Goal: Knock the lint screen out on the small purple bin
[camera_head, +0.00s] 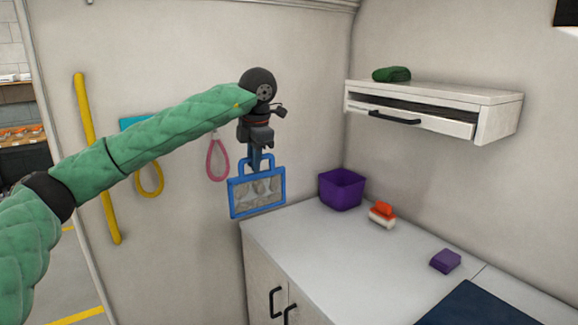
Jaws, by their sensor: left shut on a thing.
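The lint screen (257,191) is a flat panel with a blue frame, a blue loop handle and grey fluff-like patches on its mesh. My left gripper (256,150) is shut on the handle at its top. The screen hangs upright below the gripper, in front of the wall and to the left of the counter's back corner. The small purple bin (341,189) is open-topped and stands on the counter near that corner, to the right of the screen with a gap between. My right gripper is not in view.
The white counter (300,234) also holds an orange-and-white brush (382,214), a purple block (445,260) and a dark blue mat (480,308). A shelf with a drawer (432,106) juts from the wall above. A yellow pole (97,160) and hanging loops line the left wall.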

